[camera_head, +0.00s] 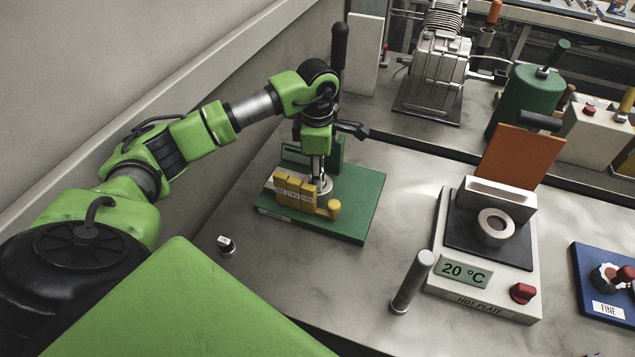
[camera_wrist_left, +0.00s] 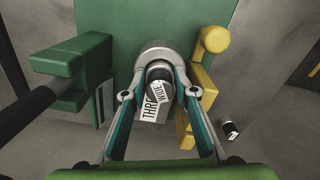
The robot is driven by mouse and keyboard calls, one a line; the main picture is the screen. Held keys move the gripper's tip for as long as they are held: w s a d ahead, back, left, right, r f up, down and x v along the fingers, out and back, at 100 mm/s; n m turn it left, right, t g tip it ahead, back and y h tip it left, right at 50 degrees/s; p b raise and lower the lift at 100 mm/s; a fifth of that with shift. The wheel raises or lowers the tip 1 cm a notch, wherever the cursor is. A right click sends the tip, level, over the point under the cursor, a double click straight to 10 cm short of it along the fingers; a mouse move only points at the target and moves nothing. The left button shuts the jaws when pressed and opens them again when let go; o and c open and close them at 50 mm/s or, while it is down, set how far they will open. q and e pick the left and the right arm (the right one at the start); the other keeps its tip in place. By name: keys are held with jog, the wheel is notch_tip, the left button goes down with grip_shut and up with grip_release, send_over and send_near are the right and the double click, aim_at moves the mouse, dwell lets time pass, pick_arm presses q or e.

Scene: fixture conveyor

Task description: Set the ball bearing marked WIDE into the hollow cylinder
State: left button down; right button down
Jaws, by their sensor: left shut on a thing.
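My left gripper (camera_wrist_left: 160,82) is low over the green fixture (camera_head: 350,224), shut on a small dark and silver piece (camera_wrist_left: 159,73) that I take for the ball bearing marked WIDE. One white tag there reads WIDE; another begins THR. A silver ring-shaped part (camera_wrist_left: 152,48) stands on the fixture just beyond the fingertips. I cannot tell whether the held piece touches it. A pale hollow cylinder (camera_head: 495,227), open at the top, stands on the hot plate (camera_head: 522,251). My right gripper is not in view.
Yellow blocks (camera_head: 293,192) with a knob stand on the fixture, close beside my fingers. A small tagged dark piece (camera_head: 226,245) lies on the table. A grey post (camera_head: 411,282) stands before the hot plate, which reads 20 °C. A blue base (camera_head: 603,286) marked FINE is at right.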

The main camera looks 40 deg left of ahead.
pick_arm(q)
jog(key=c, duration=1.6)
grip_release()
jog(key=shift+f, duration=0.1)
jog(key=shift+o, duration=0.2)
jog(key=shift+f, duration=0.1)
notch_tip(320, 180, up, 12)
jog(key=shift+r, duration=0.2)
